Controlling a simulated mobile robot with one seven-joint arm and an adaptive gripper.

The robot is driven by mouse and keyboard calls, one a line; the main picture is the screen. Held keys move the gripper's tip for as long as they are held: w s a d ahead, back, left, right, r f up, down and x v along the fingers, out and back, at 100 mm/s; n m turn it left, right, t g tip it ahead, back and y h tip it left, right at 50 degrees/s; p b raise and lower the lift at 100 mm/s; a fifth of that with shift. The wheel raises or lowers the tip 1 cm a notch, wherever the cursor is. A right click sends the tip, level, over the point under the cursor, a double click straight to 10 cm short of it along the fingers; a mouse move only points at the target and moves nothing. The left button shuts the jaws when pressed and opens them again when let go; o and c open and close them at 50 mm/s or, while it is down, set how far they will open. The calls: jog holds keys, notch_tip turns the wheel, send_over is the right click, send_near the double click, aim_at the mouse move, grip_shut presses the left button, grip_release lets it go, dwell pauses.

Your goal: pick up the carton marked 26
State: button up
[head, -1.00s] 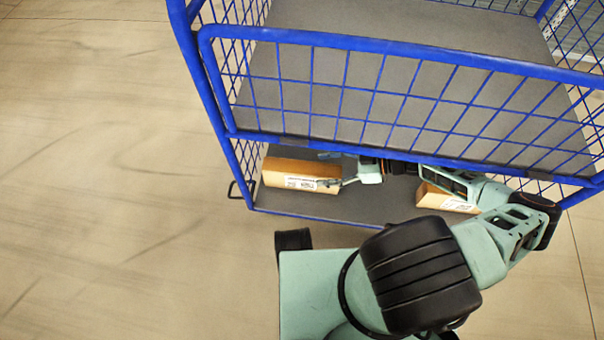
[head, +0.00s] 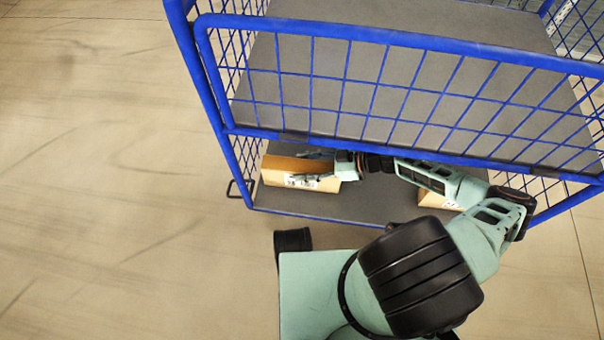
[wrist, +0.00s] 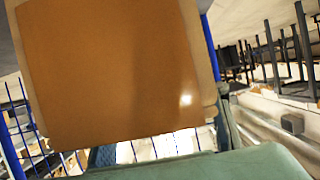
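A brown carton (head: 278,172) with a white label on its front lies at the left of the cart's lower shelf. The label is too small to read, so I cannot tell its number. My gripper (head: 308,166) is at this carton's right part, with its fingers spread, one over its top or far side and one by the front face. I cannot tell whether they touch it. In the wrist view the carton's plain brown face (wrist: 115,70) fills much of the picture, very close. A second carton (head: 436,199) is on the right of the shelf, mostly hidden by my arm.
The blue wire cart has a grey lower shelf (head: 350,207) and an empty upper shelf (head: 420,90). Its blue front rail (head: 400,154) passes close above my gripper. The cart's left mesh side (head: 246,165) stands near the carton. Open floor (head: 110,200) lies to the left.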

grip_shut()
jog(key=shift+r, duration=0.2)
dwell(0.3)
